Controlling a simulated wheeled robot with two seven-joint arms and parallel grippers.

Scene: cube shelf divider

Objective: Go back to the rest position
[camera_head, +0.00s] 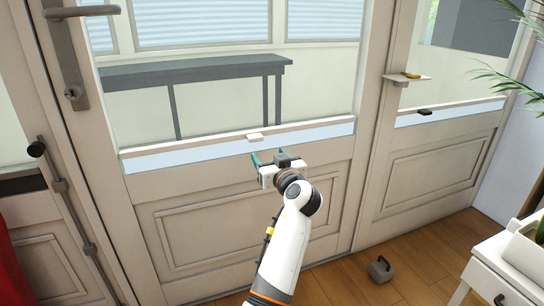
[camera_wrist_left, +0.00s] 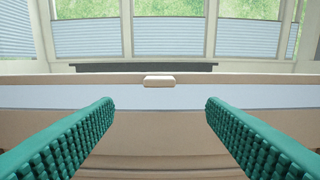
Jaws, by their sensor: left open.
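My left gripper (camera_head: 267,156) has green ribbed fingers and is open and empty in front of the door's lower panel. A small white block (camera_head: 255,137) sits on the ledge of the door window, just above and beyond the fingertips in the head view. In the left wrist view the same pale block (camera_wrist_left: 159,81) shows on the ledge straight ahead, beyond the gap between the open fingers (camera_wrist_left: 160,106). The fingers are apart from the block. My right gripper is not in view.
A door handle (camera_head: 85,12) is at the upper left. A small shelf (camera_head: 398,81) holds a yellow item, with a black item (camera_head: 424,112) below. A grey weight-like object (camera_head: 381,268) sits on the wooden floor. A white cabinet (camera_head: 505,275) is at the right.

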